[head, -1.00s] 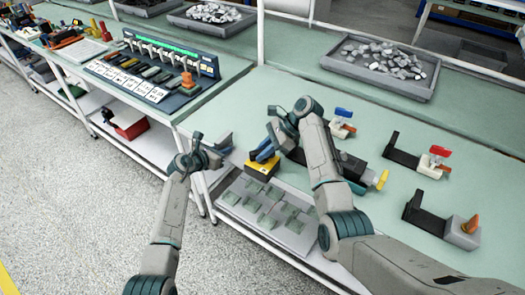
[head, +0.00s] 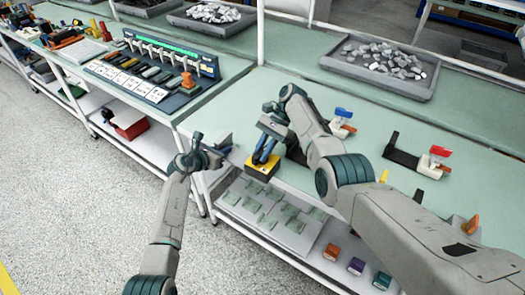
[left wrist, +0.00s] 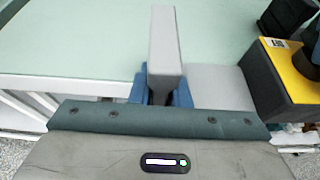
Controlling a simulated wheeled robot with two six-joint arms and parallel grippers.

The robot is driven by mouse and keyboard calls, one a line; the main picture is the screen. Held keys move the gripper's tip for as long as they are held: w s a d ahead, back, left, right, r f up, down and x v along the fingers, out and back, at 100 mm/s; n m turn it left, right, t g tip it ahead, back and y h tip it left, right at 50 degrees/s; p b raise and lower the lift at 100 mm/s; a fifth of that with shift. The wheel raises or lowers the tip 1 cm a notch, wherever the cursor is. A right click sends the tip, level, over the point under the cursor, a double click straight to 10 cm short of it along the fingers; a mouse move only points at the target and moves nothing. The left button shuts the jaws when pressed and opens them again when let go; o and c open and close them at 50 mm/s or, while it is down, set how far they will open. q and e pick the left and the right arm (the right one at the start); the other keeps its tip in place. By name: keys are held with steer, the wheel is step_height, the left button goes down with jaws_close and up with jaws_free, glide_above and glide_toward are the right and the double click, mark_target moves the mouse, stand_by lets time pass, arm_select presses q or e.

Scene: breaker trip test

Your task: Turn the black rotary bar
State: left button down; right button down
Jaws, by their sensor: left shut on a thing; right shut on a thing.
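A yellow-topped block with a dark body (head: 262,172) sits at the table's front edge; it also shows at the right of the left wrist view (left wrist: 290,75). My right gripper (head: 264,150) points down onto its top and is shut there. The black rotary bar is mostly hidden between its blue fingers, so its angle cannot be told. My left gripper (head: 212,152) is at the table edge left of the block. In the left wrist view its blue fingers (left wrist: 165,88) are shut on an upright grey bar (left wrist: 166,45) beside a grey block (left wrist: 230,88).
Fixtures with a blue-and-red lever (head: 341,122) and a red lever (head: 438,157) stand to the right. An orange-knobbed one (head: 470,226) is partly covered by my right arm. A tray of metal pieces (head: 345,64) is behind. A switch panel (head: 170,62) stands at left.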

steer(key=shift+n, duration=0.4)
